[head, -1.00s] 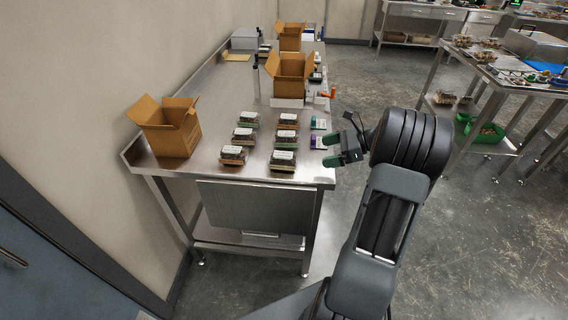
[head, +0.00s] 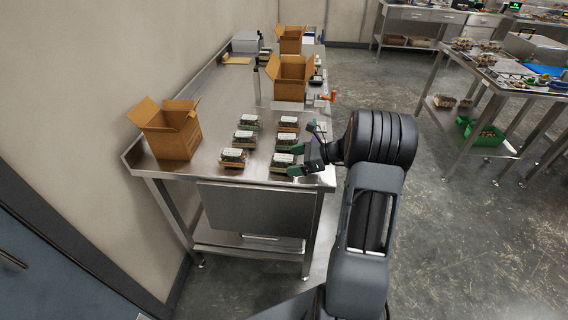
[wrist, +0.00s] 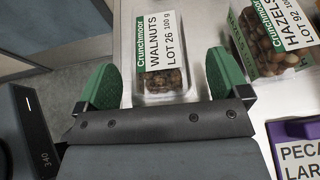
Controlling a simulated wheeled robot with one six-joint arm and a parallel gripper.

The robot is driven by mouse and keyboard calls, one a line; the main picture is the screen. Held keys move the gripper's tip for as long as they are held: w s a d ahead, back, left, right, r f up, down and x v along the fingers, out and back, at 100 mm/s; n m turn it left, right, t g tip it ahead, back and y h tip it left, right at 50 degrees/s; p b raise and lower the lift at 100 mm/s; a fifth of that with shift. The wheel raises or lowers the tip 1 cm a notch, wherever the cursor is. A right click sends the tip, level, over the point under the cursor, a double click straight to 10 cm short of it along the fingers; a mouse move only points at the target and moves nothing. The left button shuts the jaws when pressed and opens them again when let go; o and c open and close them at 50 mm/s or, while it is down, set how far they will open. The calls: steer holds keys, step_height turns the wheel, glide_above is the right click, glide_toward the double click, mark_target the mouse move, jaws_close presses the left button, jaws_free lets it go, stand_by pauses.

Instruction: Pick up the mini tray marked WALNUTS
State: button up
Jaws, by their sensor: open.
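The mini tray marked WALNUTS (wrist: 162,60) is a clear clamshell with a white and green label and brown nuts showing at its near end. In the wrist view it lies between the two green fingers of my gripper (wrist: 164,80), with space on both sides. My gripper is open and I see no finger touching the tray. In the head view my gripper (head: 300,161) is at the front right tray (head: 283,160), which appears to be the WALNUTS one. The gripper partly covers that tray's right side.
A HAZELNUTS tray (wrist: 270,40) lies close to the right finger. A purple-edged PECAN card (wrist: 297,148) is at lower right. Several other trays, including one at front left (head: 233,157), stand on the steel table. An open cardboard box (head: 172,138) stands at the left.

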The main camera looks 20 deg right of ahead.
steer(key=shift+x, duration=0.8)
steer(key=c, duration=1)
